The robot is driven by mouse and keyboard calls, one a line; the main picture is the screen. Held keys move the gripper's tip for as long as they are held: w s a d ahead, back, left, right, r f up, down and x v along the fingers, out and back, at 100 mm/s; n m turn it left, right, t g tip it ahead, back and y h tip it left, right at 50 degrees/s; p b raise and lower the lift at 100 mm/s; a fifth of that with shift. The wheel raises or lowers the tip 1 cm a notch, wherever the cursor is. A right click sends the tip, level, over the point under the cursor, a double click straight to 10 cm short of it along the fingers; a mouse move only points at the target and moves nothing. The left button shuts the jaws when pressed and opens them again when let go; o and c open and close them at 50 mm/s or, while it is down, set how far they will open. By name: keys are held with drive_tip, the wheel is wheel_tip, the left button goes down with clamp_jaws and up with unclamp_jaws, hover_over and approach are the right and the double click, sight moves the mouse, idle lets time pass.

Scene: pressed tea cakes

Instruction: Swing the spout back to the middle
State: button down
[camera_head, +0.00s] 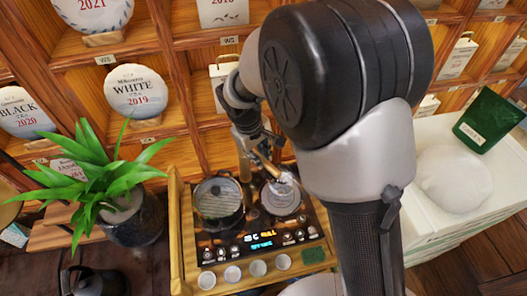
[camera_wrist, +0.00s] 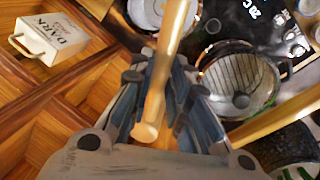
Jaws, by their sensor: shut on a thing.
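The spout, a brass-coloured tube (camera_head: 266,165), shows at the back of the tea station (camera_head: 180,240). Its end points toward the right-hand vessel (camera_head: 281,199), off to the right of the middle. My gripper (camera_head: 256,147) is shut on the spout. In the wrist view the spout (camera_wrist: 170,50) runs between the fingers of my gripper (camera_wrist: 160,80), with its rounded end toward the palm. The spout's base is hidden behind my gripper and arm in the head view.
A lidded glass pot (camera_head: 218,203) stands left on the station, and also shows in the wrist view (camera_wrist: 238,82). Small white cups (camera_head: 258,268) line its front. A potted plant (camera_head: 135,220) stands left. Wooden shelves (camera_head: 185,75) with tea cakes rise close behind. A white counter (camera_head: 415,205) is right.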

drive_tip(key=shift+s+a+m+g+h, duration=0.15)
drive_tip(key=shift+s+a+m, duration=0.15)
drive_tip(key=shift+a+m, duration=0.5)
drive_tip(key=shift+s+a+m+g+h, duration=0.1)
drive_tip(key=shift+s+a+m+g, duration=0.25)
drive_tip(key=shift+m, duration=0.7)
drive_tip(key=shift+s+a+m+h, duration=0.1)
drive_tip(key=shift+s+a+m, duration=0.15)
drive_tip(key=shift+a+m, duration=0.6)
drive_tip(key=shift+d, duration=0.1)
drive_tip(key=c, duration=1.5)
unclamp_jaws()
drive_tip(key=v, duration=1.2)
drive_tip(key=shift+d, duration=0.1)
